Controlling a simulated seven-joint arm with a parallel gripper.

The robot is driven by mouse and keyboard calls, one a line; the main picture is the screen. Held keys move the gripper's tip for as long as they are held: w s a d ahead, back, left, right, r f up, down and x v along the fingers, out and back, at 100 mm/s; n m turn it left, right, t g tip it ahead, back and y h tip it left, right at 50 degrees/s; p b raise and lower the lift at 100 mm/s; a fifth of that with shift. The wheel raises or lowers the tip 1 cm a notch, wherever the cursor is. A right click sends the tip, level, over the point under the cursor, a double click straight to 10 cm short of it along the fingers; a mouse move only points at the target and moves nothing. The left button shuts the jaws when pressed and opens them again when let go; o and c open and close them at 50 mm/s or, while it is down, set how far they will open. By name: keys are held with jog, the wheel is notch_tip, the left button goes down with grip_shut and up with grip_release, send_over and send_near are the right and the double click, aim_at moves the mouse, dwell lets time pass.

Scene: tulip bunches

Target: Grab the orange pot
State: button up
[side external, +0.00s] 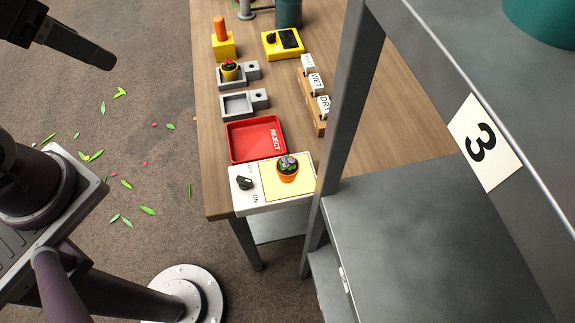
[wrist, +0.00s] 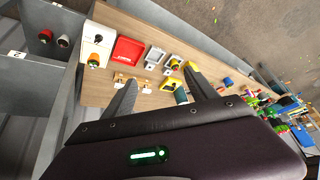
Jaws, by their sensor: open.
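The orange pot (side external: 288,177) holds a plant with a purple flower. It stands upright on the yellow pad of a white box with an ON switch (side external: 245,197), at the near end of the wooden table. In the wrist view the orange pot (wrist: 95,62) is small, at the upper left, well beyond my gripper. My gripper (wrist: 162,88) is open, its two dark fingers spread with nothing held between them. In the side view a dark part of my arm shows at the top left, away from the table and the pot.
A red REJECT tray (side external: 256,139) sits beside the white box. Grey holders, one with a yellow pot (side external: 229,72) with a red flower, stand farther back. A card rack (side external: 312,95) and a yellow device (side external: 283,43) are nearby. A grey shelf frame (side external: 345,110) rises close to the orange pot.

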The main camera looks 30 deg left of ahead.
jog(key=w+a+f+m+y, duration=0.1)
jog(key=w+f+m, duration=0.1)
jog(key=w, duration=0.4)
jog(key=w+a+f+m, duration=0.2)
jog(key=w, duration=0.4)
jog(key=w+d+f+m+t+h, duration=0.1)
jog(key=w+d+f+m+h, duration=0.3)
jog(key=w+f, duration=0.45)
jog(key=m+g+h, duration=0.4)
jog(key=m+h, duration=0.3)
jog(key=h, duration=0.4)
send_near(280, 163)
jog(key=x, duration=0.4)
jog(key=shift+w+d+f, duration=0.2)
jog(key=shift+w+d, duration=0.05)
jog(key=shift+d, duration=0.05)
jog(key=x, duration=0.7)
jog(key=shift+s+r, duration=0.15)
jog(key=shift+s, duration=0.1)
grip_shut()
